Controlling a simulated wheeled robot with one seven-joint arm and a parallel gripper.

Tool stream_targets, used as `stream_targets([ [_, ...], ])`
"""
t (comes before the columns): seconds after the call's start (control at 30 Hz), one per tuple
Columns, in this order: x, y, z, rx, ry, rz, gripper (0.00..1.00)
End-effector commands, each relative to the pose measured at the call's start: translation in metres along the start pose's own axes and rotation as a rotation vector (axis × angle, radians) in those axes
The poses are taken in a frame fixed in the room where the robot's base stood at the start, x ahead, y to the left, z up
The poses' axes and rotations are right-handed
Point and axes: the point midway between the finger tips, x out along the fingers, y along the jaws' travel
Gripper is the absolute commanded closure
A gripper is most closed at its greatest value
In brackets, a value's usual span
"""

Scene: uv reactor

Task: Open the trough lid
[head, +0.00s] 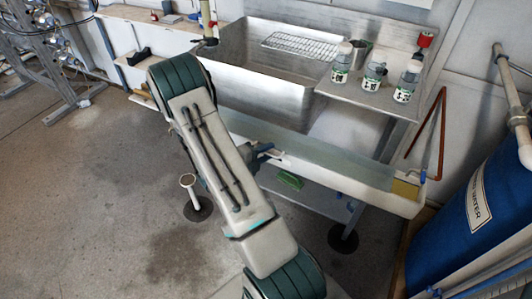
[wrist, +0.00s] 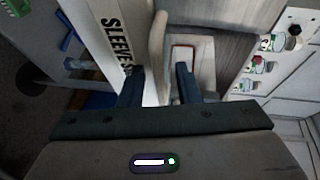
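The trough (head: 370,192) is a long white channel along the front of the steel sink. A flat grey-green translucent panel, seemingly its lid (head: 320,153), lies along its top and looks closed. My gripper (head: 264,152) is at the trough's front side, mostly hidden behind my arm in the head view. In the wrist view my gripper (wrist: 160,88) has its two dark fingers apart. A pale rounded edge (wrist: 157,45) stands between them, with gaps seen on both sides. I cannot tell whether this edge belongs to the lid or the trough wall.
The steel sink (head: 235,78) stands behind, with several bottles (head: 373,76) on its drainboard. A blue drum (head: 468,225) is at the right. A green object (head: 290,180) lies below the trough. Lettering on a white surface (wrist: 112,35) is left of the fingers. The floor at left is mostly clear.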

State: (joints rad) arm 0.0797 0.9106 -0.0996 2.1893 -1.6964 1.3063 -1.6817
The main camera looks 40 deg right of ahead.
Motion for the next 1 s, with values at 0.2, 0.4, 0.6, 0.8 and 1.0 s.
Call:
stream_targets([
  [0.2,0.0001,-0.0001,0.0,0.001,0.0,0.0,0.75],
  [0.4,-0.0001,0.0003,0.0,0.0,0.0,0.001,1.0],
  [0.6,-0.0003,0.0003,0.0005,-0.002,0.001,0.007,1.0],
  [0.8,-0.0003,-0.0037,0.0057,-0.016,0.008,0.041,1.0],
  [1.0,0.0004,-0.0039,0.0089,-0.027,0.012,0.063,1.0],
])
